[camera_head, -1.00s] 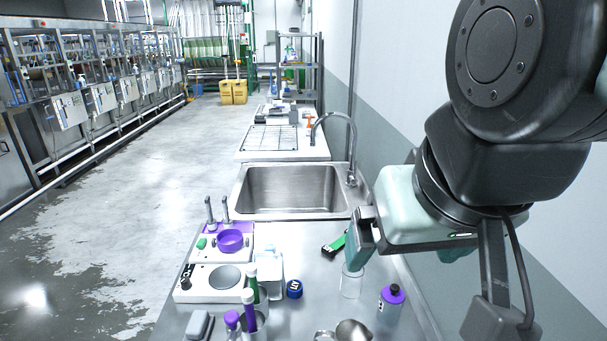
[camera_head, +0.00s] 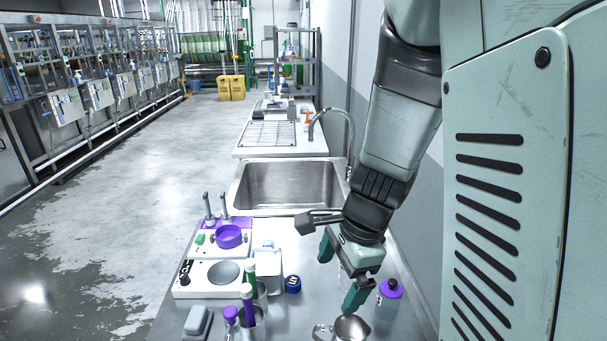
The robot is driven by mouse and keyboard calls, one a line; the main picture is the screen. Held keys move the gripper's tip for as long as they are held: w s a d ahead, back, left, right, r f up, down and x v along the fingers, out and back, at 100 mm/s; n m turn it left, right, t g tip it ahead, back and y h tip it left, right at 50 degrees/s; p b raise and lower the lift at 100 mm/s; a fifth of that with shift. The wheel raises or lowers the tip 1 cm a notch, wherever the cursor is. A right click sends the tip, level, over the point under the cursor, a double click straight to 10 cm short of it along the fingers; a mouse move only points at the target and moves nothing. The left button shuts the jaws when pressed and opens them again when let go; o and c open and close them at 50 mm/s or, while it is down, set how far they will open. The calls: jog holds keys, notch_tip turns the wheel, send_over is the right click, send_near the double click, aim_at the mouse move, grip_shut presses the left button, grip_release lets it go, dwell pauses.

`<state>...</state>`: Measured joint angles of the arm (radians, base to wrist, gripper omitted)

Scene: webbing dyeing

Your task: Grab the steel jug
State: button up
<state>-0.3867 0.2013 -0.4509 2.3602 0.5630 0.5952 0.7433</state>
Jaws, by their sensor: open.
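The steel jug (camera_head: 351,328) stands on the steel counter at the bottom edge of the head view, with its handle to the left and its lower part cut off by the frame. My gripper (camera_head: 338,282) is open, its two teal fingers spread apart and pointing down. One finger tip is just above and behind the jug's rim in the picture; I cannot tell if they touch. The other finger is farther back over the counter. Nothing shows held between the fingers.
A purple-capped bottle (camera_head: 389,298) stands right of the jug, close to my gripper. Purple and green tubes (camera_head: 247,300) stand upright to the left. A blue-capped item (camera_head: 292,284), a white hotplate (camera_head: 205,281) and the sink (camera_head: 288,186) lie beyond.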

jog(key=w+d+f+m+g+h, duration=0.1)
jog(key=d+f+m, duration=0.15)
jog(key=f, duration=0.25)
jog(key=w+d+f+m+h, duration=0.1)
jog(key=f+m, duration=0.3)
jog(key=f, duration=0.1)
send_over(349, 336)
jog(key=s+a, duration=0.1)
jog(key=s, duration=0.3)
notch_tip(349, 336, down, 11)
jog(key=shift+w+a+r, duration=0.1)
jog(key=shift+w, duration=0.05)
jog(key=c, duration=1.1)
jog(key=shift+r, duration=0.15)
